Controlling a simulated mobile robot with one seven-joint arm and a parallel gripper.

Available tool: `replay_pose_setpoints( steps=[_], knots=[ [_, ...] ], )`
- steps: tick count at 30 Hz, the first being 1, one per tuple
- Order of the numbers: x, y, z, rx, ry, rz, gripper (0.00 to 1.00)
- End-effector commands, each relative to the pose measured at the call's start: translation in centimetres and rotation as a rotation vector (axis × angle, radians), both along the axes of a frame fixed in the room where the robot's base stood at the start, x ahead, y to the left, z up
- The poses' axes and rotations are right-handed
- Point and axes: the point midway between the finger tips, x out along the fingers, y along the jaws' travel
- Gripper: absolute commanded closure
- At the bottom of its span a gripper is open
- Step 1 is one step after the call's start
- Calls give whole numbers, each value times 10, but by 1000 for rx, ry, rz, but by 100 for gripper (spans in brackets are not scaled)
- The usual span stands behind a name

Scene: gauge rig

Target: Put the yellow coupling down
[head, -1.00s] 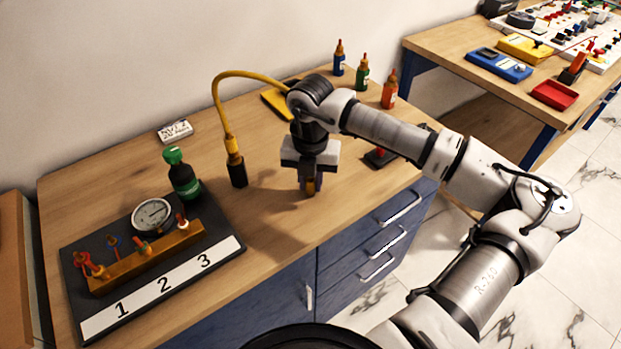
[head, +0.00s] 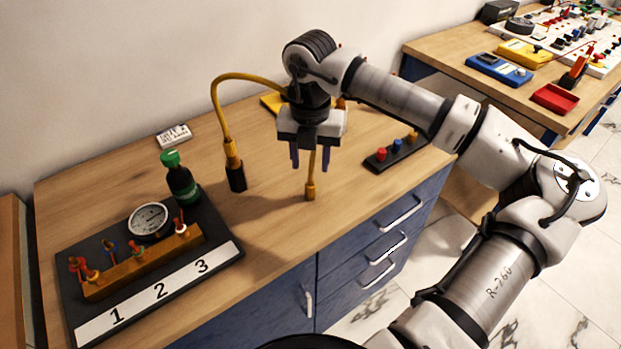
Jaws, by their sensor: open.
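The yellow coupling (head: 310,190) stands upright on the wooden bench, near its front edge. A thin yellow hose rises from it between my fingers. My gripper (head: 310,163) is open above the coupling, with its two blue fingertips apart on either side of the hose and clear of the coupling. A yellow hose (head: 221,112) arcs from a black-based fitting (head: 236,176) to behind my gripper, where its further run is hidden.
At left, a dark board (head: 70,300) numbered 1, 2, 3 holds a gauge (head: 149,221), a green-capped bottle (head: 182,185) and a brass manifold (head: 135,270). At right lies a small dark rack (head: 380,163) with coloured knobs. The bench front around the coupling is bare.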

Motion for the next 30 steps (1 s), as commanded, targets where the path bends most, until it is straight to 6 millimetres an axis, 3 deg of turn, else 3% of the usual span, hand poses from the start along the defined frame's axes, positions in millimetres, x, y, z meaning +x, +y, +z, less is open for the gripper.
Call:
replay_pose_setpoints(
  steps=[3,9,30],
  knots=[
    [0,0,21,-1,-3,0,57],
    [0,0,42,-1,0,2,57],
    [0,0,46,1,1,1,57]
  ],
)
